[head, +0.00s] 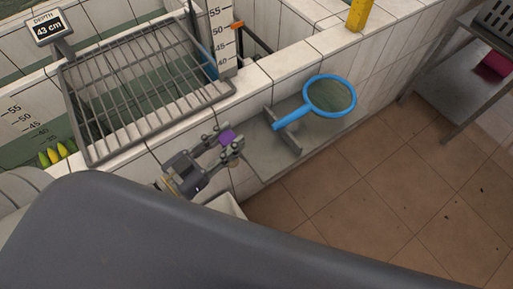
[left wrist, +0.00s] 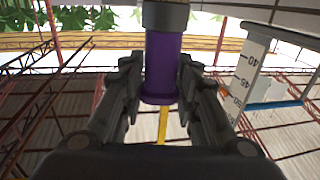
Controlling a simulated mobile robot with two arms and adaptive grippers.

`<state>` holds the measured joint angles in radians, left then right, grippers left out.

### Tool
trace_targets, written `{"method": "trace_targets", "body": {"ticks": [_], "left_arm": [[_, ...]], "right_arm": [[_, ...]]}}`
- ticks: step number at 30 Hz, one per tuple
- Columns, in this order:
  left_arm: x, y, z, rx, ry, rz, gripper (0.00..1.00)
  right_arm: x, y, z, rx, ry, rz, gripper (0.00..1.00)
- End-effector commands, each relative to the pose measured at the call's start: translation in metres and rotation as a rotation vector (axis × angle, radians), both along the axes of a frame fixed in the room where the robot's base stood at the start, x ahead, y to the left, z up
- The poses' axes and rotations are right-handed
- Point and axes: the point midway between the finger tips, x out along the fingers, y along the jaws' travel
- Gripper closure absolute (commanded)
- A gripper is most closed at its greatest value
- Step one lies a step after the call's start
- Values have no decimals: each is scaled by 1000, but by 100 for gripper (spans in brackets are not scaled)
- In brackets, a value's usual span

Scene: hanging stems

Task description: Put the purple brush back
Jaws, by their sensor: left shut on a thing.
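My left gripper (head: 231,144) is beside the tiled tank wall, left of the grey shelf, and is shut on a purple thing. In the head view only a small purple patch (head: 227,137) shows between its fingers. In the left wrist view this is an upright purple handle (left wrist: 163,65) with a grey-brown band at its top, between the two dark fingers. I take it to be the purple brush; its bristles do not show. My right gripper is not in view.
A blue-rimmed round net (head: 330,96) rests at a grey bracket on a grey shelf (head: 265,160). A wire rack (head: 140,75) spans the tank. A yellow object (head: 358,15) stands on the tiled wall. A metal cart (head: 455,85) stands at right. The tiled floor (head: 400,190) is largely clear.

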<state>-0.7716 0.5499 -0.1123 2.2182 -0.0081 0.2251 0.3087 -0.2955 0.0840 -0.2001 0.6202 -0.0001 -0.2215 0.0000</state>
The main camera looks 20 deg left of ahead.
Motion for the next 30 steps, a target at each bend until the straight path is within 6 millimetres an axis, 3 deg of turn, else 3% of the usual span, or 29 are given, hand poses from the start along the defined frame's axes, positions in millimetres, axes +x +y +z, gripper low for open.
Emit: {"method": "trace_targets", "body": {"ticks": [1, 6, 13, 30], "left_arm": [[-14, 5, -12, 8, 8, -48, 94], [-41, 20, -21, 5, 2, -142, 94], [-49, 29, -21, 0, -6, -181, 94], [35, -11, -27, -1, -11, -180, 94]], "right_arm": [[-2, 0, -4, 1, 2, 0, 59], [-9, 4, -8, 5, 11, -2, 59], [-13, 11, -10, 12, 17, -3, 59], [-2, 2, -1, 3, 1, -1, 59]]}}
